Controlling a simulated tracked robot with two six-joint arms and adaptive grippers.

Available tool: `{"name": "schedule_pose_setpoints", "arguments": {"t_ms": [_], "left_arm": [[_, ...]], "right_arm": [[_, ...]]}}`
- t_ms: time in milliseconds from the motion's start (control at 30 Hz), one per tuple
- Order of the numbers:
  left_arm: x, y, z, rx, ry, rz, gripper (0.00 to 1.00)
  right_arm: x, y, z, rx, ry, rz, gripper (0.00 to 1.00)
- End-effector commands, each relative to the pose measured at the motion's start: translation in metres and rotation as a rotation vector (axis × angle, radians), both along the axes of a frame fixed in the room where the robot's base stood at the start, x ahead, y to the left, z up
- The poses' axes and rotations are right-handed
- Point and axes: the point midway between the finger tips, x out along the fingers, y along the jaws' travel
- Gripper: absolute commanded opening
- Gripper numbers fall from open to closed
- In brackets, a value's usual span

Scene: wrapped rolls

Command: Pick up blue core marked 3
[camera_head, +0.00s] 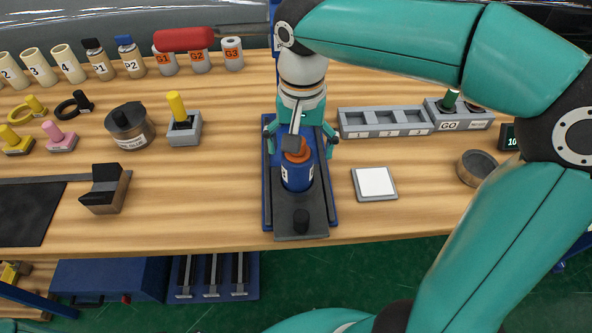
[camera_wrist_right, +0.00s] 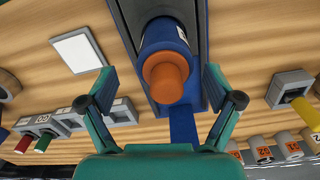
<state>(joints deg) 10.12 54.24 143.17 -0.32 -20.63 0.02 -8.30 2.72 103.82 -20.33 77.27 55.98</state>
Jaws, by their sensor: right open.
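The blue core (camera_head: 296,177) stands in a blue and grey fixture (camera_head: 268,200) on the wooden table, with an orange piece on top. Its white label shows only in part, and I cannot read the number. In the right wrist view the core (camera_wrist_right: 162,38) lies ahead, its orange end (camera_wrist_right: 165,76) facing me. My right gripper (camera_head: 301,138) is open and empty, above and behind the core in the head view. Its fingers (camera_wrist_right: 161,88) are spread to either side, apart from the core. My left gripper is not in view.
A grey tray with compartments (camera_head: 385,132) and a white-topped pad (camera_head: 376,183) are to the right. A yellow-handled block (camera_head: 184,130), a round dark container (camera_head: 130,127) and a black-topped block (camera_head: 105,188) are left. Several labelled cylinders line the back. Bare table lies between.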

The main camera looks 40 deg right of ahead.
Motion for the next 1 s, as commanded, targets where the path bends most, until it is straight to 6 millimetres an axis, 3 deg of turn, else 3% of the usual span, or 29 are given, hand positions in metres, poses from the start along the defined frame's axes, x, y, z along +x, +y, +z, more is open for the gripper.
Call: {"name": "schedule_pose_setpoints", "arguments": {"t_ms": [400, 700, 1000], "left_arm": [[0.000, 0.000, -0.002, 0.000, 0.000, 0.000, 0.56], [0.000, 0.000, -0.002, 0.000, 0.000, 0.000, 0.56], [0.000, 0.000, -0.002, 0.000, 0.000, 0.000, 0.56]], "right_arm": [[0.004, 0.004, -0.047, -0.001, 0.004, 0.001, 0.90], [0.005, 0.004, -0.053, -0.001, 0.001, 0.000, 0.90], [0.005, 0.004, -0.052, 0.000, 0.000, 0.000, 0.42]]}}
